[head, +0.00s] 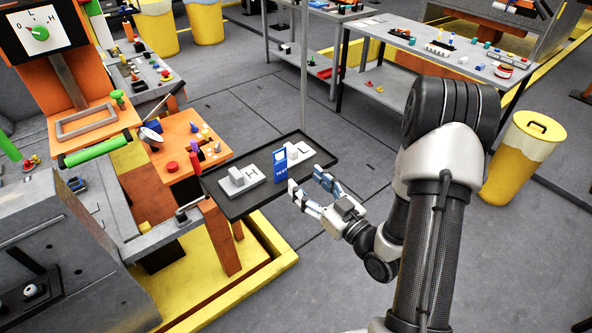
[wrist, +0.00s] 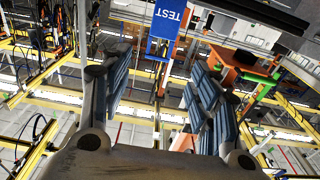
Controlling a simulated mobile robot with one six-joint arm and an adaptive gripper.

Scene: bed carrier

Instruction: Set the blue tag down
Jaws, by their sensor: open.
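The blue tag (head: 280,166) stands upright on the dark tray (head: 240,208), close to the two pale blocks. In the wrist view the tag (wrist: 165,25) shows its blue face with the word TEST upside down, beyond my fingertips. My gripper (head: 307,186) is open and empty, just right of the tag at the tray's near right edge. In the wrist view the two fingers (wrist: 160,75) are spread wide with a gap between them, and the tag appears clear of both.
A grey table (head: 430,50) stands at the back. A yellow bin (head: 520,160) is at right. Floor right of the tray is clear.

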